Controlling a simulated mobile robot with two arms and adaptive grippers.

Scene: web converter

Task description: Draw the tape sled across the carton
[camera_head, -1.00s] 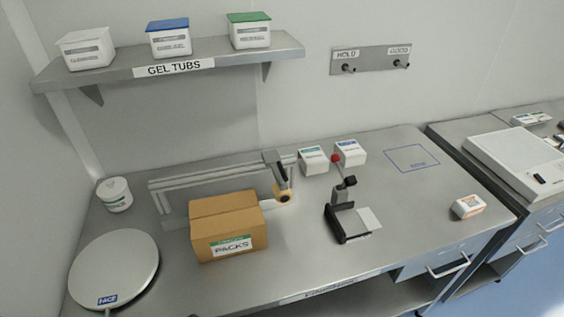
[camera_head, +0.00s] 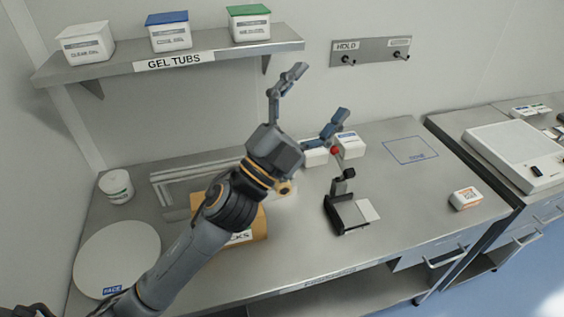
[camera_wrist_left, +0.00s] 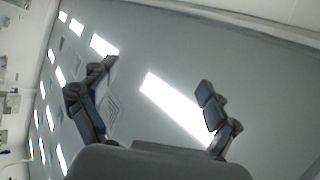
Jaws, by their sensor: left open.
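The brown carton (camera_head: 258,224) stands on the steel bench, mostly hidden behind my left arm in the head view. The tape sled is largely hidden behind my left gripper; a tan bit of its roll (camera_head: 285,188) shows just under the wrist. The pale rail (camera_head: 190,171) runs behind the carton. My left gripper (camera_head: 318,92) is open and empty, raised above the bench with its fingers spread wide. In the left wrist view its two fingers (camera_wrist_left: 157,80) are apart, with only ceiling and wall behind them. My right gripper is not in view.
A round white plate (camera_head: 115,255) and a white tub (camera_head: 116,186) stand at left. A black stand (camera_head: 340,214) is right of the carton. White boxes (camera_head: 349,146) sit at the back. A shelf (camera_head: 180,61) with tubs overhangs the bench. The right-hand bench surface is mostly clear.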

